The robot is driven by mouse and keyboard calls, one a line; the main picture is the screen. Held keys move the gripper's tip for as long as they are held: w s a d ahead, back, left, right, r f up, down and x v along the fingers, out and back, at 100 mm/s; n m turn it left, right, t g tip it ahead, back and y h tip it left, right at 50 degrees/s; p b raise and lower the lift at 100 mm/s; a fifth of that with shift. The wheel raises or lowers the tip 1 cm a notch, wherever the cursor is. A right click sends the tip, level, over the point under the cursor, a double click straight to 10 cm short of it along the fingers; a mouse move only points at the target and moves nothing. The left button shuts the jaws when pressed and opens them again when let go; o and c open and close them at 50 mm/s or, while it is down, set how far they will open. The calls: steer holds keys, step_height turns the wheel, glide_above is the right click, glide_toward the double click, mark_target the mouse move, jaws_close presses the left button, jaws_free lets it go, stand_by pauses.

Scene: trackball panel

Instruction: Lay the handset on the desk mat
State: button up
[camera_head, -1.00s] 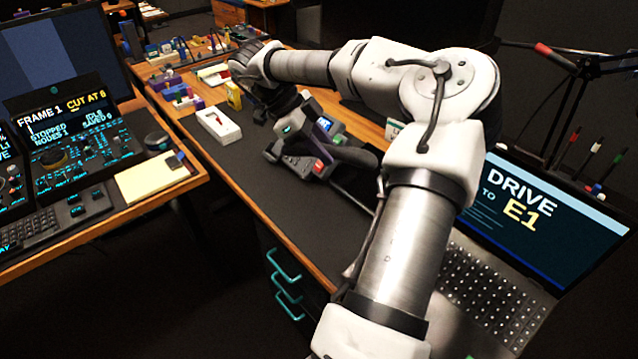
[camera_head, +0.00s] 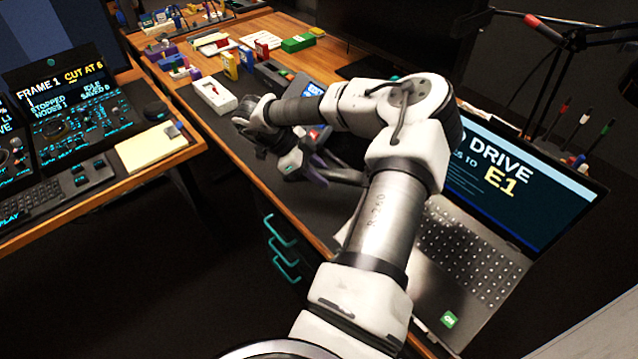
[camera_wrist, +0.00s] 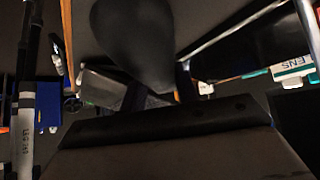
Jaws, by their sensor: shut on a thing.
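My gripper (camera_head: 312,168) is shut on the dark handset (camera_head: 345,176) and holds it over the near part of the desk. My arm and gripper hide part of the handset. In the wrist view, a dark rounded part of the handset (camera_wrist: 135,45) fills the upper middle, close to the camera. The dark desk mat (camera_head: 298,212) covers the desk surface below. I cannot tell the exact gap between handset and mat. The phone base (camera_head: 272,76) with a blue screen stands behind my gripper, partly hidden by my arm.
A white box with a red item (camera_head: 213,95) lies left of the phone. Yellow and blue boxes (camera_head: 230,65) stand behind it. An open laptop (camera_head: 465,250) is on the right. The desk's wooden front edge (camera_head: 262,190) is close to my gripper.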

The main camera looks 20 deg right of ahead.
steer(key=shift+f+p, duration=0.45)
steer(key=shift+f, duration=2.5)
steer(key=shift+f, duration=0.1)
steer(key=o, duration=1.1)
steer(key=shift+c, duration=0.2)
steer(key=shift+r, duration=0.2)
steer(key=b+v, duration=0.3)
steer(key=v, duration=0.9)
steer(key=shift+f, duration=0.15)
steer(key=shift+a, duration=0.1)
